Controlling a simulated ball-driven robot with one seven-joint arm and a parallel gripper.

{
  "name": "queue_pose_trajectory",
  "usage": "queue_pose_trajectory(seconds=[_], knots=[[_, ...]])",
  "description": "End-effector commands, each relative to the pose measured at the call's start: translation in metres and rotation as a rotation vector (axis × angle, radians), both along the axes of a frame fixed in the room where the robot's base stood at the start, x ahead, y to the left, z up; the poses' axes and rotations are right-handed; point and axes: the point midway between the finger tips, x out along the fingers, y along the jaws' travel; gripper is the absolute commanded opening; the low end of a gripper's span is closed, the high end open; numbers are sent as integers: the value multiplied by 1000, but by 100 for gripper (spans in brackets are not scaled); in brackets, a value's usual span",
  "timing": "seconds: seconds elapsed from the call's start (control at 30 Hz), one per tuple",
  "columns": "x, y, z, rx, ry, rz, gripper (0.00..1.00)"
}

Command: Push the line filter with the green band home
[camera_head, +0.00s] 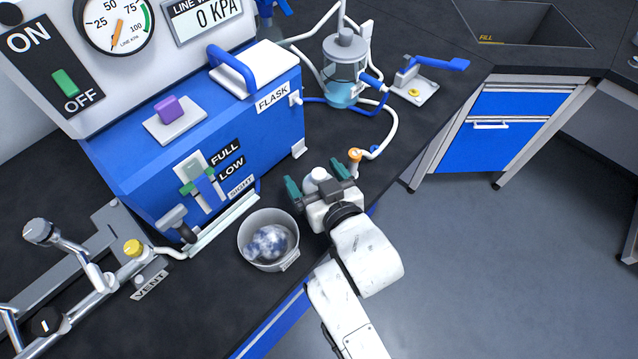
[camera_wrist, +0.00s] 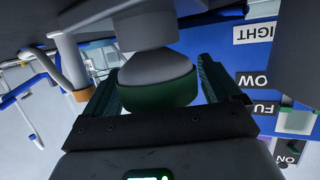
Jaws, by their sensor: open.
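The line filter (camera_wrist: 158,72), a pale rounded body with a dark green band, sits between my two green fingers in the wrist view. A grey cylindrical part lies against its far end. In the head view its white round top (camera_head: 319,174) shows between the fingers, and its band is hidden. My gripper (camera_head: 312,182) is open around the filter, with a finger on either side; I cannot tell whether either touches it. How far the filter is seated cannot be seen.
A grey bucket (camera_head: 268,240) with blue-white contents stands left of my gripper. The blue machine (camera_head: 200,150) is behind it. An orange-ended hose fitting (camera_head: 355,155) is close on the right, with a glass flask (camera_head: 345,80) beyond. The counter's front edge runs beneath my arm.

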Motion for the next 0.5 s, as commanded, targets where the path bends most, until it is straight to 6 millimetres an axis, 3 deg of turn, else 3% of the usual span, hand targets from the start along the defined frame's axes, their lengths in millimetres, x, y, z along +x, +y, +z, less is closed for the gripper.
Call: queue_pose_trajectory(seconds=[0.07,0.5], knots=[[0,0,0,0,0,0,91],[0,0,0,0,0,0,49]])
